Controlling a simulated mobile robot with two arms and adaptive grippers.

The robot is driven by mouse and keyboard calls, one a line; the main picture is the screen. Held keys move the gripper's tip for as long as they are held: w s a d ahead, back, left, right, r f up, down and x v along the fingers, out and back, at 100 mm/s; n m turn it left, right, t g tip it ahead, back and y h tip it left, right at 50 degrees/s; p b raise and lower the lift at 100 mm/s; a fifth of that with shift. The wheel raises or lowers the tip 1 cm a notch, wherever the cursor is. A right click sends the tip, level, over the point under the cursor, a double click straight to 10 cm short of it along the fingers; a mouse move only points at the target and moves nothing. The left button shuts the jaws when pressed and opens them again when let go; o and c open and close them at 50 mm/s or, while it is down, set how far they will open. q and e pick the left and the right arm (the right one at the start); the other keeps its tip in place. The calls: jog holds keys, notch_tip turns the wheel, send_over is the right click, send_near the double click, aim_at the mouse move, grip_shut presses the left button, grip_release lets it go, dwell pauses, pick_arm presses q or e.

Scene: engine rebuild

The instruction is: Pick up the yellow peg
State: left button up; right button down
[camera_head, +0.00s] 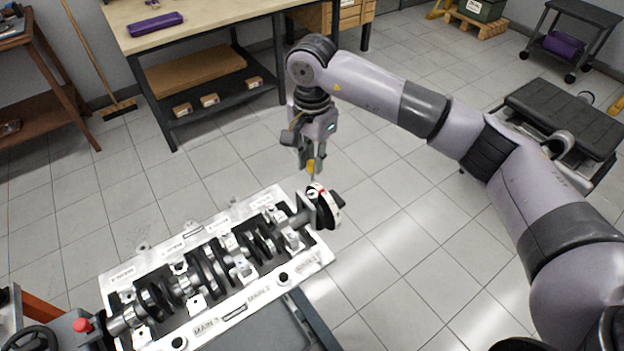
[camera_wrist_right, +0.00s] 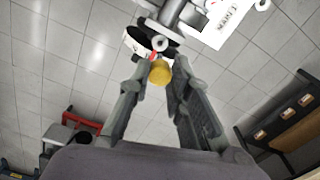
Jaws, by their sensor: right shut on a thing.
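The yellow peg (camera_head: 310,167) is between the fingertips of my right gripper (camera_head: 308,158), just above the round end of the crankshaft. It also shows in the right wrist view (camera_wrist_right: 160,72), where the fingers of the right gripper (camera_wrist_right: 158,85) close on it. The crankshaft (camera_head: 208,268) lies in the white engine block (camera_head: 122,268). Its round end wheel (camera_head: 325,206) has a white rim with a red mark and sits just below the peg. I cannot tell whether the peg touches the wheel. My left gripper is not in view.
A workbench (camera_head: 200,20) with a purple case (camera_head: 155,24) stands at the back. A dark cart (camera_head: 306,320) is under the engine block. A black padded bench (camera_head: 565,115) is at the right. Tiled floor lies open between them.

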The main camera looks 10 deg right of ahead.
aim_at(312, 163)
notch_tip(312, 163, up, 11)
jog(key=b, duration=0.2)
jog(key=shift+r+b, duration=0.15)
jog(key=shift+b, duration=0.15)
